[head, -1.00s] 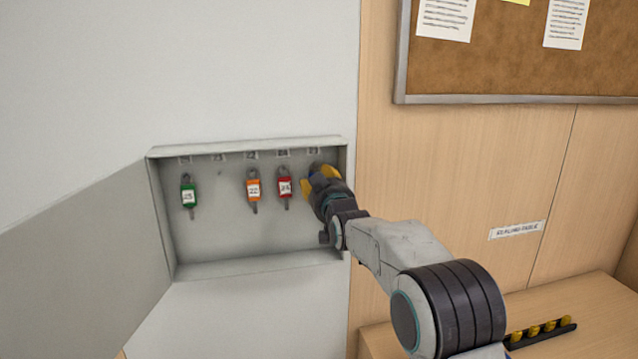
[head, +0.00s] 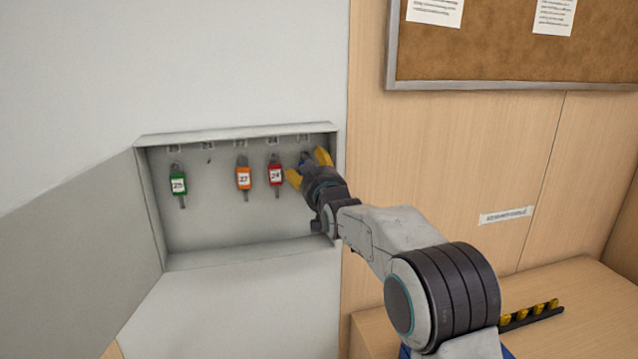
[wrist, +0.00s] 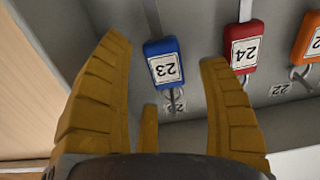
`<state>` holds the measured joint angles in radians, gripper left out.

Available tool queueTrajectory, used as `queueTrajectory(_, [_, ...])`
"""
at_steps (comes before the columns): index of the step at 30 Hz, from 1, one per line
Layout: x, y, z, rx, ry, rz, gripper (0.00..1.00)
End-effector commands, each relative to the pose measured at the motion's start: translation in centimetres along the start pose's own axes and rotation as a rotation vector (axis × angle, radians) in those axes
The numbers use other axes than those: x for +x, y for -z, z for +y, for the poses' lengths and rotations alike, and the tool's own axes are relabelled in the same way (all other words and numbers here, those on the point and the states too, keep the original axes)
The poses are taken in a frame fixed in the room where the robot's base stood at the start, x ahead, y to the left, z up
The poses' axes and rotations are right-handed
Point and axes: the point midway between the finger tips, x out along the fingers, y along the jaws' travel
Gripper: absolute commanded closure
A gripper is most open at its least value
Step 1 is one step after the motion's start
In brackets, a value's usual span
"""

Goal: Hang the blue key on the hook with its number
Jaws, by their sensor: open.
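The blue key (wrist: 163,62), its tag numbered 23, hangs in the wall key cabinet (head: 240,262). In the wrist view, which is upside down, its ring is at a hook by a small number plate (wrist: 175,107) that looks like 23, partly covered by the ring. In the head view the blue key (head: 305,157) is mostly hidden behind my gripper, at the rightmost hook. My gripper (head: 308,167) is open. Its yellow fingers (wrist: 164,53) stand on either side of the blue tag, with a gap to it on both sides.
A red key (head: 275,172) numbered 24 hangs close to my gripper's left finger. An orange key (head: 243,175) and a green key (head: 178,184) hang further left. The cabinet door (head: 80,245) is open to the left.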

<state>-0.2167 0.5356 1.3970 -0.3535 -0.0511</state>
Motion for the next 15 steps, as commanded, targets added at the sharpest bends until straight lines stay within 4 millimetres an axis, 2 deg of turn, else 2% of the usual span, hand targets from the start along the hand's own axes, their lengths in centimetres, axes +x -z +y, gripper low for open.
queueTrajectory(15, [-6.7,0.1,0.0,0.000,0.000,0.000,0.31])
